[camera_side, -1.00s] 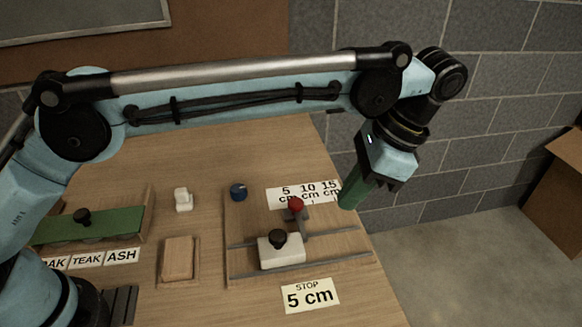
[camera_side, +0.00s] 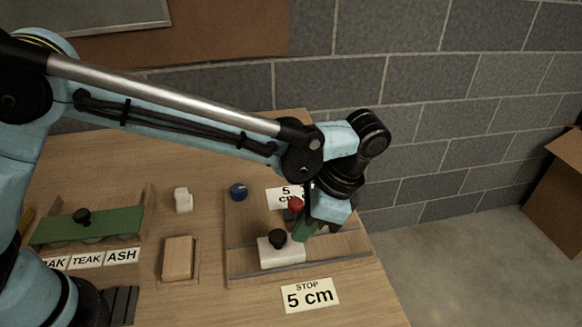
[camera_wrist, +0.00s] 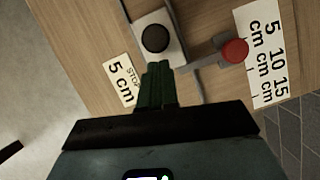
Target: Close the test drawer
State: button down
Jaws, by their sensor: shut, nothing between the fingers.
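No part in view is plainly marked as the test drawer. A white sliding block (camera_side: 282,252) with a black knob (camera_side: 278,237) sits between two grey rails on a wooden board. The block also shows in the wrist view (camera_wrist: 176,50). My gripper (camera_side: 301,233) has green fingers, shut and empty, pointing down just right of the block. In the wrist view the fingertips (camera_wrist: 157,72) lie close to the block's edge; I cannot tell whether they touch. A red knob (camera_side: 296,204) on a grey lever stands behind the block, close to my gripper.
A "STOP 5 cm" card (camera_side: 311,295) lies in front of the board. A scale card (camera_side: 283,196) is partly hidden by my arm. A blue knob (camera_side: 238,192), a wooden block (camera_side: 178,257), a white switch (camera_side: 183,200) and a green-topped rack (camera_side: 90,226) stand to the left.

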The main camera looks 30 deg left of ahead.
aim_at(266, 253)
jog(key=shift+s+a, duration=0.1)
jog(key=shift+a, duration=0.1)
jog(key=shift+s+a, duration=0.1)
jog(key=shift+s+a, duration=2.05)
